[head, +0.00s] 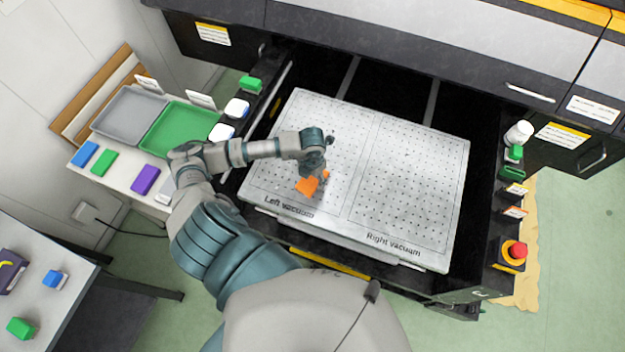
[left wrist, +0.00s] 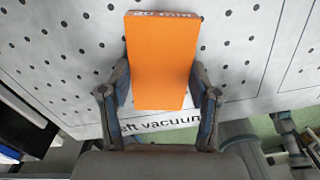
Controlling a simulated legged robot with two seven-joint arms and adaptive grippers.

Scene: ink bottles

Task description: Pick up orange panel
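The orange panel (head: 307,186) is over the left half of the perforated plate (head: 395,185), near the "Left vacuum" lettering. My left gripper (head: 319,172) is at the panel and covers part of it. In the left wrist view, the orange panel (left wrist: 162,65) is a flat block with "20 mm" on its top edge. The fingers of my left gripper (left wrist: 161,80) press in on its two sides, with no gap visible. I cannot tell whether the panel touches the plate. My right gripper is not in view.
The plate sits in an open black drawer; its "Right vacuum" half is clear. At left are a grey tray (head: 128,112), a green tray (head: 176,128) and several coloured blocks. A red button (head: 518,250) and a white bottle (head: 519,132) stand on the right edge.

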